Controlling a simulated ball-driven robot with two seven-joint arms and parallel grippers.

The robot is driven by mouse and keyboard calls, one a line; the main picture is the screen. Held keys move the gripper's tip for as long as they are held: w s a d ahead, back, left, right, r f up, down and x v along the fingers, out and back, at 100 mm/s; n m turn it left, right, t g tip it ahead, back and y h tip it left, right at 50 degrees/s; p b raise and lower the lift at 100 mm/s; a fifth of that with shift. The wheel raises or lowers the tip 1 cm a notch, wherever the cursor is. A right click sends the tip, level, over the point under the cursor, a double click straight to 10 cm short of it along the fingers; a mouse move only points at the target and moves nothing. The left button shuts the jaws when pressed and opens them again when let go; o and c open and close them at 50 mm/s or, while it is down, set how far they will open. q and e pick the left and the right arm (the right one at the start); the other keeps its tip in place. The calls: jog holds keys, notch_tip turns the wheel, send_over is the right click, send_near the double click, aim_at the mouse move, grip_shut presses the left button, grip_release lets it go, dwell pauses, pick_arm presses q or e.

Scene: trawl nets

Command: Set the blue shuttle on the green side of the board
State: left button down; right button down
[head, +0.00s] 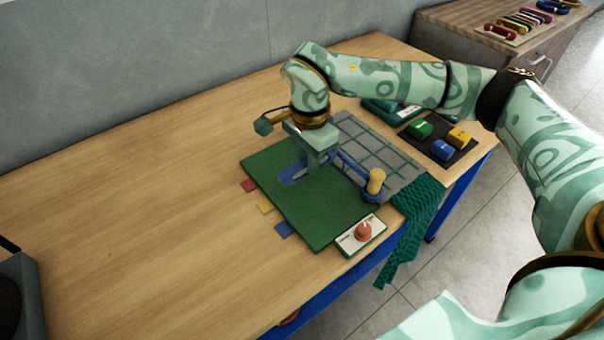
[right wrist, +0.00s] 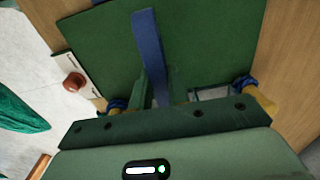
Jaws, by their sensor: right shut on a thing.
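The board on the table has a plain green side (head: 312,212) and a grey side with a net grid (head: 382,150). My right gripper (head: 318,168) points down over the green side near the border with the grid. It is shut on the blue shuttle (head: 294,175), a flat strip lying over the green. In the right wrist view the shuttle (right wrist: 148,45) runs away from between the fingers, with green surface on both sides. I cannot tell whether it touches the board. My left gripper is not in view.
A blue cord (head: 352,168) runs along the border to a yellow peg (head: 376,181). A panel with a red knob (head: 363,231) adjoins the board. Green netting (head: 415,215) hangs over the edge. Coloured blocks sit on a dark tray (head: 436,152).

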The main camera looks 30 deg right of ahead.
aim_at(303, 183)
jog(key=shift+w+a+f, duration=0.25)
jog(key=shift+f, duration=0.15)
notch_tip(303, 183, down, 4)
jog(key=shift+w+a+r+b, duration=0.1)
jog(key=shift+w+a+b, duration=0.05)
jog(key=shift+b, duration=0.8)
jog(key=shift+r, duration=0.1)
jog(key=c, duration=1.3)
grip_release()
jog(key=shift+c, duration=0.2)
notch_tip(303, 183, up, 12)
jog(key=p, duration=0.4)
